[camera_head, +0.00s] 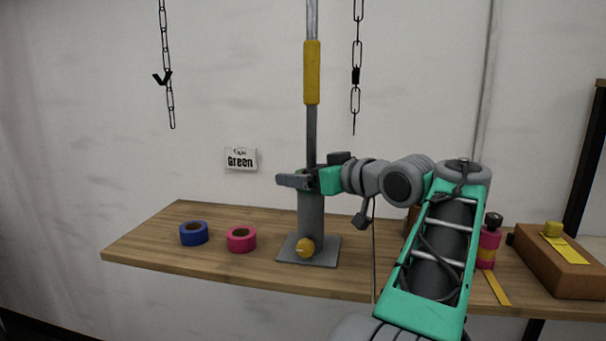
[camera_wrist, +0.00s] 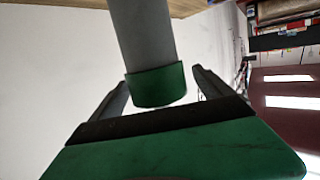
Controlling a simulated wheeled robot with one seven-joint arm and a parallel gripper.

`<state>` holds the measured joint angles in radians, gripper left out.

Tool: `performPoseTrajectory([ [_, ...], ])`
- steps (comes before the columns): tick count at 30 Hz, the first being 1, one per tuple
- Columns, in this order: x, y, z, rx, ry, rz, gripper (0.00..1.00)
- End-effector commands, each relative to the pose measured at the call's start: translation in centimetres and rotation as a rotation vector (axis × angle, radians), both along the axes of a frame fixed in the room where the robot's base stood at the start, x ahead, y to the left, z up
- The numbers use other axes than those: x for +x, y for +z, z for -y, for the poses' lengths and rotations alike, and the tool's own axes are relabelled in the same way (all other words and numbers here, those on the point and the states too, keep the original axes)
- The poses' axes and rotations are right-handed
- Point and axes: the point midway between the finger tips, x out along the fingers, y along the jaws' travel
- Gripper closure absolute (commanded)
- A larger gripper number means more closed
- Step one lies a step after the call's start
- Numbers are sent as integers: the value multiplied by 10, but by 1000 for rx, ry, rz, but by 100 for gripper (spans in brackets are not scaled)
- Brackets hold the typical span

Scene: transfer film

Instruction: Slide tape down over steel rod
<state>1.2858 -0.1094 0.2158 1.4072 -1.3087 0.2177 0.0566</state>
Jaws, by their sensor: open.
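The steel rod (camera_head: 311,135) stands upright above a thick grey post (camera_head: 311,215) on a square base plate, with a yellow sleeve (camera_head: 312,72) higher up. In the wrist view, a green tape ring (camera_wrist: 155,86) sits around the end of the grey post (camera_wrist: 143,35). My gripper (camera_head: 297,181) is at the height of the post's top, across the rod. Its fingers (camera_wrist: 160,78) are spread, one on each side of the green ring, with gaps visible. In the head view, my gripper hides the ring.
A blue tape roll (camera_head: 194,234) and a pink tape roll (camera_head: 241,240) lie on the wooden table (camera_head: 160,245) left of the base. A "Tape Green" sign (camera_head: 240,159) is on the wall. Chains (camera_head: 356,55) hang nearby. A pink bottle (camera_head: 488,248) and a brown box (camera_head: 558,268) stand right.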

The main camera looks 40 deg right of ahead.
Motion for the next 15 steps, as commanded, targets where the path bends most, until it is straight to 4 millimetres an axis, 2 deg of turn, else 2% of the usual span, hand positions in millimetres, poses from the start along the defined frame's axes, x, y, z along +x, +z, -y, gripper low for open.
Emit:
performPoseTrajectory([
  [5,-42,12,3,-1,-9,0,10],
  [7,-47,22,2,5,-3,-3,10],
  [15,-62,21,2,4,-2,-1,10],
])
